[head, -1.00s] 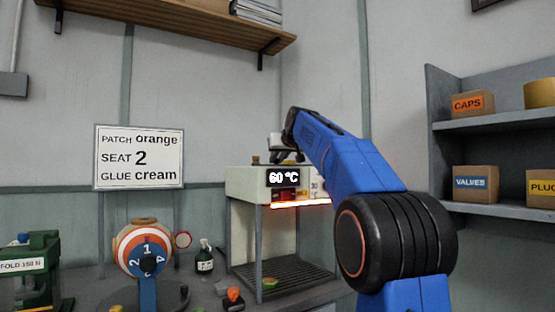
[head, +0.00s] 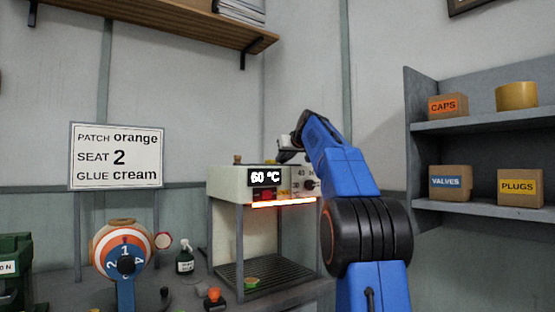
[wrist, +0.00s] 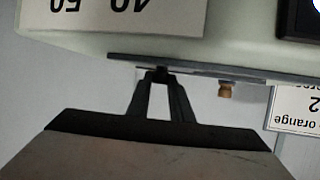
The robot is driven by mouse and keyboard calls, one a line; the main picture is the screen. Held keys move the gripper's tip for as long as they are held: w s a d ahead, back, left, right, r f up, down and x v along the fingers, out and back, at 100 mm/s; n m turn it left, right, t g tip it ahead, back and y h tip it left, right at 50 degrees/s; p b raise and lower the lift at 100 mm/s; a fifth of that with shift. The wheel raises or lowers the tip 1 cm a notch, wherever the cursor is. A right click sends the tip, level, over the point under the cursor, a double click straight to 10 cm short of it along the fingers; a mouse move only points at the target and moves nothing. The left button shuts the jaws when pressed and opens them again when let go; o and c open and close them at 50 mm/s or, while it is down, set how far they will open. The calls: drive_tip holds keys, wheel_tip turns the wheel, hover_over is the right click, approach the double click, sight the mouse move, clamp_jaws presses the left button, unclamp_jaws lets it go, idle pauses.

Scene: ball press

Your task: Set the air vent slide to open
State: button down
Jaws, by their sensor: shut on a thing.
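A cream heater box (head: 228,184) on legs stands on the bench, with a 60 °C display and a glowing lower edge. My gripper (head: 284,153) is at the top of this box, towards its right side. In the wrist view, which looks upside down, the fingertips (wrist: 158,74) come together at a dark strip (wrist: 205,70) along the box's edge. They are shut on a small part there, which looks like the air vent slide; the fingers hide most of it. Its open or closed marking cannot be read.
A brown knob (head: 237,158) stands on the box's top left, apart from my fingers; it also shows in the wrist view (wrist: 225,90). A numbered dial (head: 309,185) is on the box front. Shelves (head: 480,125) stand right; a sign (head: 117,156) stands left.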

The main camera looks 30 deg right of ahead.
drive_tip(key=shift+d, duration=0.15)
drive_tip(key=c, duration=1.6)
unclamp_jaws()
drive_tip(key=shift+d, duration=0.15)
drive_tip(key=shift+o, duration=0.2)
drive_tip(key=shift+s, duration=0.1)
drive_tip(key=v, duration=1.7)
drive_tip(key=shift+s, duration=0.1)
